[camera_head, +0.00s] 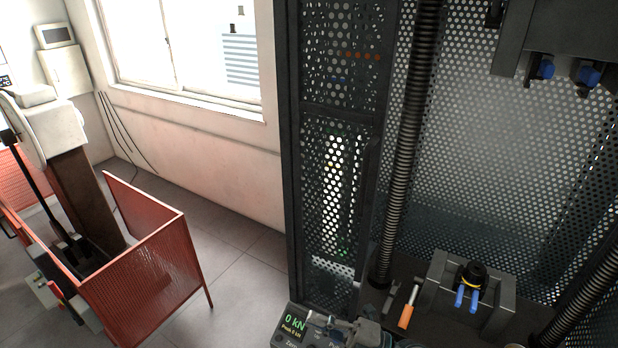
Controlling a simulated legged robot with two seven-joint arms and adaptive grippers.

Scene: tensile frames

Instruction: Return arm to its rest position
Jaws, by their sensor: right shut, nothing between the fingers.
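My right gripper (348,328) shows at the bottom edge, in front of the tensile frame and just right of the small control panel (291,325). It is shut and empty, and partly cut off by the picture's edge. The rest of the right arm is mostly out of view. My left arm and gripper are not in view. The panel's green display reads 0 kN.
The tensile frame has a dark perforated door (338,190) and a ribbed column (411,140). Inside are a lower fixture (436,276) with blue levers, an orange-handled tool (406,315) and an upper grip head (560,38). A red guard (150,270) surrounds a machine at left.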

